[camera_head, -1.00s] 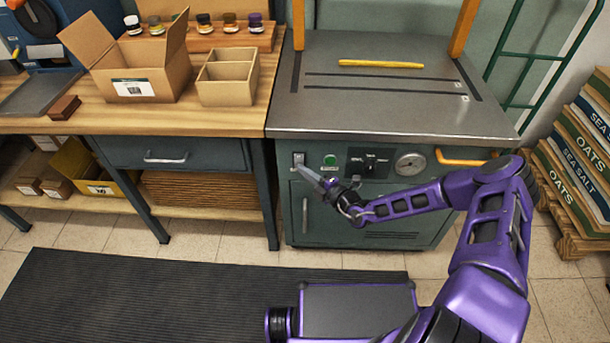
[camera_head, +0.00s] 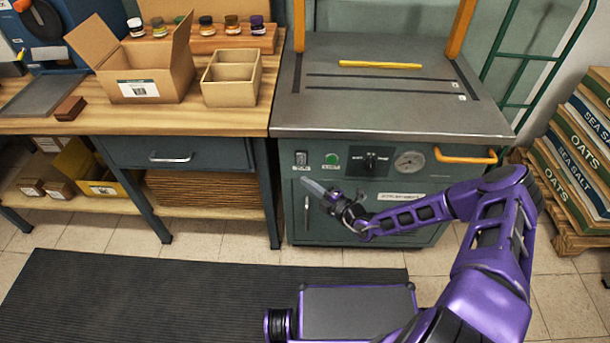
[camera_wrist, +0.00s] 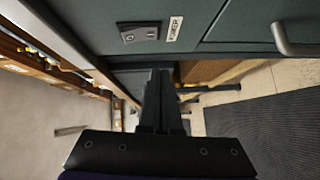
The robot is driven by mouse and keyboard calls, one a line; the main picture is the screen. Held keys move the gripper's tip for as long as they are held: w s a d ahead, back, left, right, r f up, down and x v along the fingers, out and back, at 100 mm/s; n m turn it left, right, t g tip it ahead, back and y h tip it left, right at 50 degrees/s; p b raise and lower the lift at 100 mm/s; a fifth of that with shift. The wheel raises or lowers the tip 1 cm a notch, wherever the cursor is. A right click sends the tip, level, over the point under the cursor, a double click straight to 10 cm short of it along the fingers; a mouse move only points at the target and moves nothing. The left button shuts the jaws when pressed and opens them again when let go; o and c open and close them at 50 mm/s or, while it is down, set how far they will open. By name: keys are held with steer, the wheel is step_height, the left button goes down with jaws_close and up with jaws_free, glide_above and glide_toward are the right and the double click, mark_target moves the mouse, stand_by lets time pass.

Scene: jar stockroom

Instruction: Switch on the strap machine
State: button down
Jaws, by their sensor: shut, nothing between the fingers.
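The strap machine (camera_head: 440,130) is a grey-green cabinet with a steel top and two orange uprights. Its power switch (camera_head: 301,158) is a dark rocker at the left of the front panel; it also shows in the wrist view (camera_wrist: 139,33), beside a POWER label. I cannot tell for sure which side of the rocker is pressed in. A green round button or lamp (camera_head: 332,159) sits right of the switch. My gripper (camera_head: 308,184) is shut and empty, just below the switch and apart from it. Its closed fingers also show in the wrist view (camera_wrist: 162,100).
A dial (camera_head: 370,161), a gauge (camera_head: 410,163) and an orange handle (camera_head: 466,155) line the panel. A yellow strip (camera_head: 380,65) lies on the machine's top. A wooden bench (camera_head: 215,122) with boxes stands left. Sacks (camera_head: 580,150) on a pallet stand right. A dark mat (camera_head: 190,300) covers the floor.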

steer(key=f+v, duration=0.1)
steer(key=v, duration=0.7)
steer(key=shift+d+f, duration=0.4)
steer(key=shift+s, duration=0.1)
